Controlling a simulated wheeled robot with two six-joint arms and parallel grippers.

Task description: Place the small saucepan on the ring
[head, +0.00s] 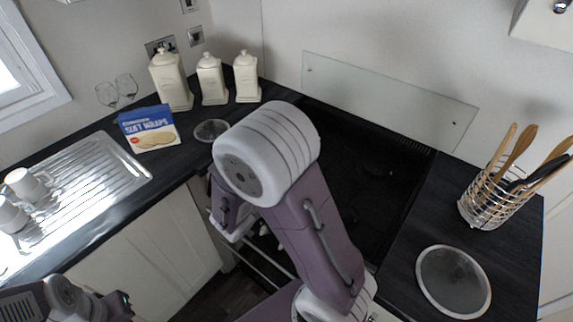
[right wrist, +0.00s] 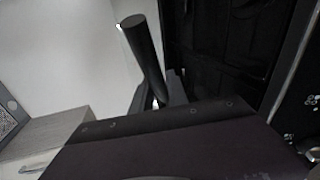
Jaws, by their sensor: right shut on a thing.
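My right gripper (right wrist: 160,92) is shut on a black handle (right wrist: 143,50), which slants up between the fingers in the right wrist view. I take it for the saucepan's handle; the pan's body is not visible in either view. In the head view my right arm crosses the middle and hides its gripper and whatever hangs from it. The dark hob (head: 350,165) lies behind and right of this arm; its rings are hard to make out and partly covered. My left gripper (head: 118,306) is at the bottom left, cut by the edge, its jaws unclear.
Cream canisters (head: 172,82), a blue wraps box (head: 150,127) and a glass lid (head: 212,130) stand left of the hob. A utensil basket (head: 490,205) and another lid (head: 453,281) sit on the right counter. A glass splashback (head: 390,95) backs the hob. Cups (head: 25,185) stand on the drainer (head: 95,175).

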